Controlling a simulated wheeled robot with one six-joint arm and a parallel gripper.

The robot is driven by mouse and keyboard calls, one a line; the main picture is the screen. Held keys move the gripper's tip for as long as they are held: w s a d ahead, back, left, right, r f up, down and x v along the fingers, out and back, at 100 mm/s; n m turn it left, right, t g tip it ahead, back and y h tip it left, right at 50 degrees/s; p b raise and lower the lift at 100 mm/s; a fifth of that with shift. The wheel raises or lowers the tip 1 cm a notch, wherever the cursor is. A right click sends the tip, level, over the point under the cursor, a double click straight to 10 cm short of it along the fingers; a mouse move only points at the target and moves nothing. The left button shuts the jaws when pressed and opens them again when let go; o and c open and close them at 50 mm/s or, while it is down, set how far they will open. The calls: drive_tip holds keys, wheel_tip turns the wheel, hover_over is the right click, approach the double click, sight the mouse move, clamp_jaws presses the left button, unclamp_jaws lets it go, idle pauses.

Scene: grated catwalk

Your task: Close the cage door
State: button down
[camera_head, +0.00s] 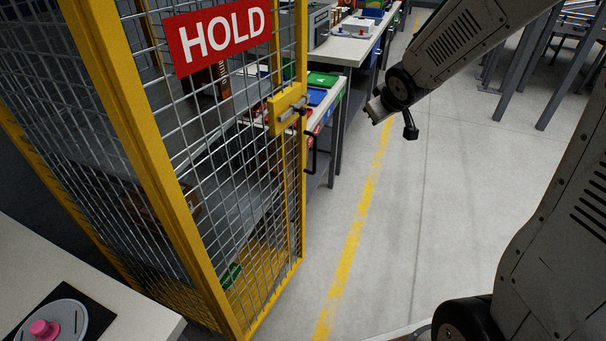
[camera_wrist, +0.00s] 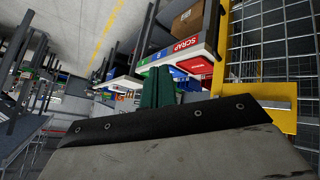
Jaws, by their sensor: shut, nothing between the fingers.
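The cage door (camera_head: 215,125) is a wire-mesh panel in a yellow frame with a red HOLD sign (camera_head: 217,35). A yellow latch box (camera_head: 287,108) with a dark knob sits at its right edge, with a black pull handle (camera_head: 310,154) beside it. I cannot tell how far the door stands from its frame. The end of my arm is right of the latch in the head view, apart from the door. In the wrist view, my gripper (camera_wrist: 157,86) shows two dark green fingers, shut and empty. The yellow door edge (camera_wrist: 222,50) and mesh lie to their right.
A white table (camera_head: 150,315) with a pink-knobbed disc (camera_head: 43,328) stands at the lower left. Benches with coloured bins (camera_head: 322,80) stand behind the cage. Grey floor (camera_head: 410,220) with a worn yellow line is clear right of the door. Grey metal legs (camera_head: 555,80) stand at the upper right.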

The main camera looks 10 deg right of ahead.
drive_tip(key=w+f+n+t+y, duration=0.2)
drive_tip(key=w+f, duration=0.5)
drive_tip(key=n+t+y, duration=0.2)
drive_tip(key=n+y, duration=0.2)
drive_tip(key=y, duration=0.9)
approach(296, 171)
drive_tip(key=x, duration=0.7)
drive_tip(key=shift+w+a, duration=0.15)
